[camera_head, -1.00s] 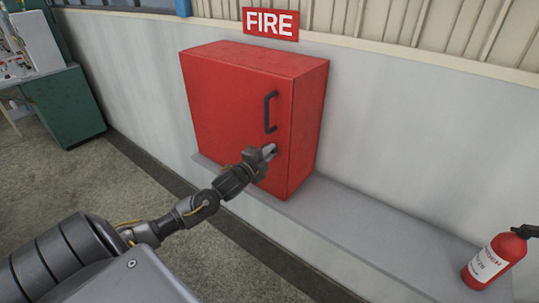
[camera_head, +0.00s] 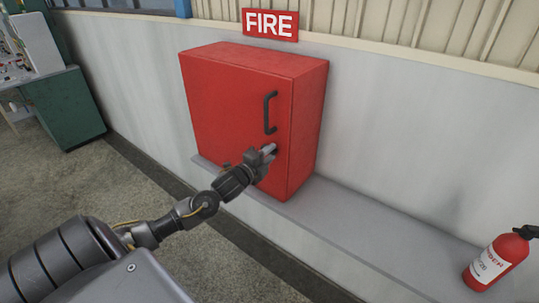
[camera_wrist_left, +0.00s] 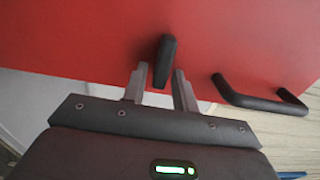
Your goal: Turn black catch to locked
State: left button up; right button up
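The black catch (camera_wrist_left: 165,60) is a short dark bar on the red door of the fire cabinet (camera_head: 232,100). In the left wrist view it stands nearly upright in the picture, slightly tilted. My left gripper (camera_wrist_left: 160,78) is open, with one finger on each side of the catch's lower end. A gap shows between the left finger and the catch; whether the right finger touches it I cannot tell. In the head view my left gripper (camera_head: 270,149) is at the door's right side, below the handle, and mostly hides the catch. My right gripper is not in view.
A black door handle (camera_head: 269,112) sticks out just above the gripper; it also shows at right in the wrist view (camera_wrist_left: 260,102). The cabinet stands on a grey ledge (camera_head: 365,231). A red extinguisher (camera_head: 497,261) is at far right. A green cabinet (camera_head: 64,108) stands at far left.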

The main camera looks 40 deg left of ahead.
pick_arm(q)
jog(key=shift+o, duration=0.6)
jog(key=s+b, duration=0.3)
jog(key=s, duration=0.7)
jog(key=shift+s, duration=0.4)
jog(key=shift+d, duration=0.1)
